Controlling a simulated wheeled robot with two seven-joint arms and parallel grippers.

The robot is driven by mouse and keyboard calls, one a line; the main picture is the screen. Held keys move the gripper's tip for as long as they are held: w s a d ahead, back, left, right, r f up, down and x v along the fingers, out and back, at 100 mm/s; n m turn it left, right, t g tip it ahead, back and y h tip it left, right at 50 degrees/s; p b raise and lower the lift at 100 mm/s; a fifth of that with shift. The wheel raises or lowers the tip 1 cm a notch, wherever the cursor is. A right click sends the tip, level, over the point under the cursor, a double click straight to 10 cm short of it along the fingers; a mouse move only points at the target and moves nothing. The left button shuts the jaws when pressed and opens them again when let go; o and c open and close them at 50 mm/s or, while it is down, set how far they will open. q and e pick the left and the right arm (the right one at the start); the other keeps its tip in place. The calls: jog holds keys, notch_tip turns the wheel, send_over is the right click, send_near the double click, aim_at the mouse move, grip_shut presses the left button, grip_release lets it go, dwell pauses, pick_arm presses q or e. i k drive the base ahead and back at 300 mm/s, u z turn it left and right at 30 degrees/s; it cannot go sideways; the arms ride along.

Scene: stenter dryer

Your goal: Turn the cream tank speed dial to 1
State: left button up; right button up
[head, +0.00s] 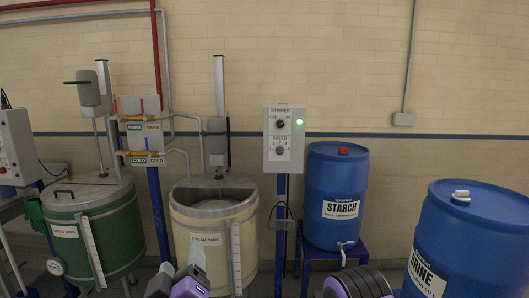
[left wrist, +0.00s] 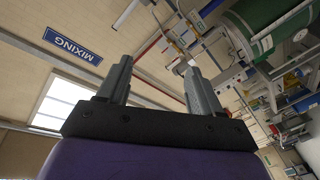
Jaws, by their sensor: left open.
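The cream tank (head: 207,240) stands left of centre in the head view. Right of it, on a blue post, is a pale control box (head: 284,140) with a STIRRER knob (head: 281,124) above and a SPEED dial (head: 280,150) below. A green lamp (head: 299,121) is lit on the box. The dial's numbers and pointer are too small to read. My left gripper (head: 182,260) is low in front of the cream tank, below and left of the box. In the left wrist view its fingers (left wrist: 158,68) are apart with nothing between them. My right gripper does not show.
A green tank (head: 115,225) stands at left. A blue starch drum (head: 333,185) and a blue brine drum (head: 480,230) stand at right. A small wire holder (head: 281,221) sticks out from the post below the box. The space before the box's face looks clear.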

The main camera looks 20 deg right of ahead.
aim_at(279, 150)
jog(key=i, duration=1.55)
jog(key=z, duration=2.35)
jog(key=i, duration=0.75)
jog(key=u, duration=1.7)
